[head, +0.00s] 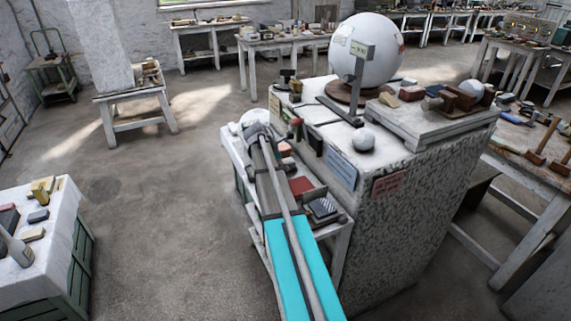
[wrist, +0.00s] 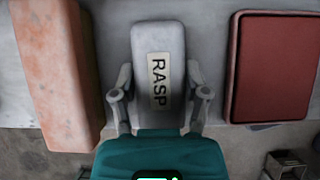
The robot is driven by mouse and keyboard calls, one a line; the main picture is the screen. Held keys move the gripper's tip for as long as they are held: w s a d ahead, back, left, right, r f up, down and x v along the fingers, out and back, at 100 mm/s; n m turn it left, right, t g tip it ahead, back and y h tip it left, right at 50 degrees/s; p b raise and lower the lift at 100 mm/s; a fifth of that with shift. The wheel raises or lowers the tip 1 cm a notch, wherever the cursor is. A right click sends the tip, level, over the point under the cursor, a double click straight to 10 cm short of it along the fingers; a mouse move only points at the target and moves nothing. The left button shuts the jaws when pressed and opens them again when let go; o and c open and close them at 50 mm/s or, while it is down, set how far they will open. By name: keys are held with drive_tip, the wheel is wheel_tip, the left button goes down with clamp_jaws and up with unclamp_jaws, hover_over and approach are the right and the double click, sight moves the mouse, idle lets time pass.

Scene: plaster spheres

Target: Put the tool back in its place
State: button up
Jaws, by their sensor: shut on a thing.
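My gripper (wrist: 160,92) has its fingers on both sides of a grey block with rounded corners, the rasp (wrist: 158,40), and is shut on it. A pale label on the block reads RASP. In the head view my arm reaches over the side shelf of the speckled plinth, and my gripper (head: 257,131) is at its far end. The rasp cannot be made out there. In the wrist view a worn orange-pink block (wrist: 55,70) lies to the left and a dark red block (wrist: 273,68) to the right, both apart from my fingers.
The plinth (head: 400,215) stands right of my arm, with a large white sphere (head: 366,50) and a small white ball (head: 363,140) on top. The shelf holds a dark red block (head: 301,187) and a striped block (head: 322,208). Open floor (head: 150,220) lies to the left.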

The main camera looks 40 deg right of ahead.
drive_tip(key=o, duration=1.2)
drive_tip(key=shift+o, duration=0.2)
drive_tip(key=shift+r, duration=0.1)
drive_tip(key=p+v, duration=0.4)
drive_tip(key=shift+a+r, duration=0.1)
drive_tip(key=shift+r, duration=0.25)
drive_tip(key=p+v, duration=0.6)
drive_tip(key=v, duration=0.1)
drive_tip(key=shift+a, duration=0.15)
drive_tip(key=shift+w, duration=0.1)
drive_tip(key=s+a+f+m+y, duration=0.1)
drive_tip(key=s+a+m, duration=0.4)
drive_tip(key=a, duration=0.7)
drive_tip(key=s+a+f+m+t+y, duration=0.1)
drive_tip(key=s+a+m+y, duration=0.2)
drive_tip(key=a, duration=0.9)
drive_tip(key=s+a+f+m+y, duration=0.1)
drive_tip(key=s+a+m+y, duration=0.1)
drive_tip(key=s+a+m, duration=0.5)
drive_tip(key=s+a, duration=0.3)
drive_tip(key=a, duration=0.2)
